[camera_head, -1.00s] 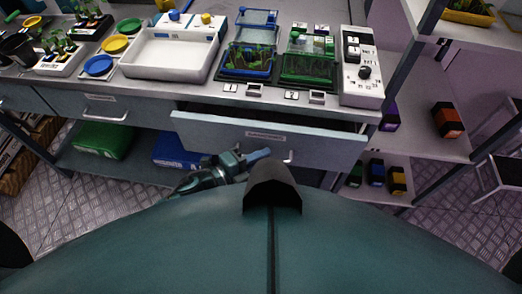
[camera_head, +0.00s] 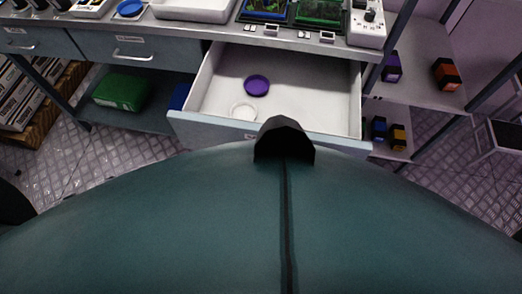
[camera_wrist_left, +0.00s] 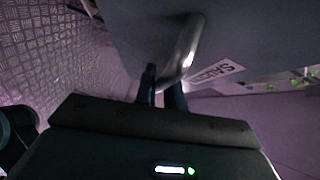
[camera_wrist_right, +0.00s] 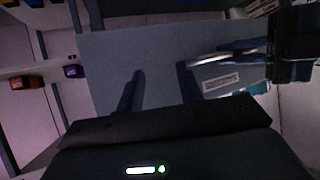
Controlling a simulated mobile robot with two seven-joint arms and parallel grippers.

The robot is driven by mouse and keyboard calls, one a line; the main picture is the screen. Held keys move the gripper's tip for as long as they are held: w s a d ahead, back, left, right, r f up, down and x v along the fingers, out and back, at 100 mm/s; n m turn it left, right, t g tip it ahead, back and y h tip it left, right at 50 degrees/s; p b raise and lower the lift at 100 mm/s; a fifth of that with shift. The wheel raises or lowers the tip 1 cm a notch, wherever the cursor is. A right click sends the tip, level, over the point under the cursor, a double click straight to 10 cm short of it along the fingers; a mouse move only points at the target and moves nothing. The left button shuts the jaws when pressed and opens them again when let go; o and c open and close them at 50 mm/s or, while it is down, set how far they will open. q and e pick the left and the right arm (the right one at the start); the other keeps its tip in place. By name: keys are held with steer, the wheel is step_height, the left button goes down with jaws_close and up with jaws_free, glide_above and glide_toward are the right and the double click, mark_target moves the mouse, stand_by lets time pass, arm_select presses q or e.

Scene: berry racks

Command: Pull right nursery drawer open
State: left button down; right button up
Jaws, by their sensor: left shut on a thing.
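The right nursery drawer is pulled well out in the head view; its white inside (camera_head: 310,97) and grey front edge (camera_head: 215,128) show. A purple saucer (camera_head: 257,86) and a clear round dish (camera_head: 243,111) lie in it. In the left wrist view my left gripper (camera_wrist_left: 162,88) is shut on the drawer's metal handle (camera_wrist_left: 185,48), below the drawer front (camera_wrist_left: 140,25). The handle (camera_wrist_right: 222,57) and left gripper also show in the right wrist view. My right gripper (camera_wrist_right: 158,82) is open and empty, facing the drawer front (camera_wrist_right: 150,48). My body hides both grippers in the head view.
A closed drawer (camera_head: 140,52) is left of the open one. The worktop above holds a white tray (camera_head: 195,10), planted boxes (camera_head: 318,13) and a control box (camera_head: 367,25). A green bin (camera_head: 120,90) sits on the lower shelf; coloured blocks (camera_head: 446,75) stand on shelves at right.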

arm_select(q)
steer(key=shift+s, duration=0.45)
arm_select(e)
steer(key=shift+s, duration=0.1)
steer(key=shift+r, duration=0.1)
arm_select(q)
steer(key=c, duration=1.8)
jaws_free()
arm_select(e)
steer(key=shift+a, duration=0.1)
arm_select(q)
steer(key=shift+o, duration=0.2)
steer(key=shift+a, duration=0.1)
steer(key=b+v, duration=0.1)
steer(key=v, duration=1.2)
arm_select(e)
steer(key=shift+a, duration=0.1)
